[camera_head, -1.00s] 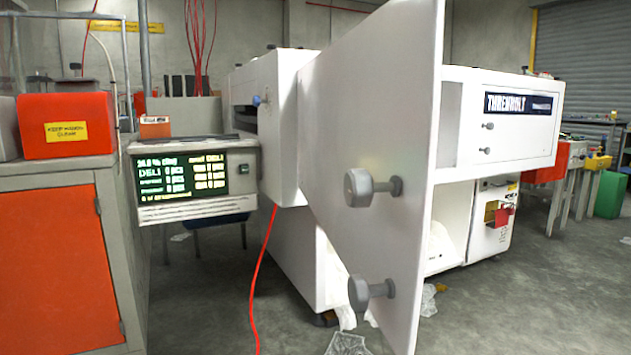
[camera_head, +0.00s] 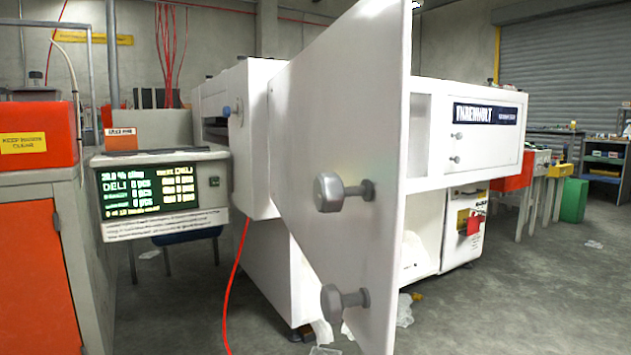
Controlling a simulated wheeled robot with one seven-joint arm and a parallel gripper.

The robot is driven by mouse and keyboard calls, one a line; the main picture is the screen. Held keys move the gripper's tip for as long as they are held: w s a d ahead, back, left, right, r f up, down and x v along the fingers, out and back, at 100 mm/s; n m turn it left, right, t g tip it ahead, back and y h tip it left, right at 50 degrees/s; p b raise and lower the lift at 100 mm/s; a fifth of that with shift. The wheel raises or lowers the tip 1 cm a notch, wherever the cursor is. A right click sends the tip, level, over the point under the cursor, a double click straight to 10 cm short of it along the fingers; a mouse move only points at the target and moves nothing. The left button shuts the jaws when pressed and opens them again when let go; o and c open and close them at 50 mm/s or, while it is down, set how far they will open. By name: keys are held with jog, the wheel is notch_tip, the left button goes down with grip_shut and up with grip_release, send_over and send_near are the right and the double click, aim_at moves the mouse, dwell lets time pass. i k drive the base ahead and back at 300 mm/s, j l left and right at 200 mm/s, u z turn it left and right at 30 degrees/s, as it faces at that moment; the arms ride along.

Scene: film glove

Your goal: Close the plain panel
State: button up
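The plain panel (camera_head: 345,120) is a large white door standing open on the white machine (camera_head: 465,130), swung out toward me. Two grey round knobs stick out from its face, an upper knob (camera_head: 329,192) and a lower knob (camera_head: 333,301). Its left side meets the machine's white body near the picture's middle, and its free edge is closest to me on the right. The panel hides part of the machine's front. My gripper is not in this view.
A screen unit (camera_head: 160,195) and an orange-doored grey cabinet (camera_head: 40,270) stand close on the left. A red hose (camera_head: 233,290) hangs to the floor beside the machine. Crumpled clear film (camera_head: 404,310) lies under the panel. The floor at right (camera_head: 540,300) is mostly clear.

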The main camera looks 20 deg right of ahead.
aim_at(340, 105)
jog(key=k+j, duration=0.15)
jog(key=k, duration=0.35)
jog(key=k+j+z, duration=0.1)
jog(key=k, duration=0.4)
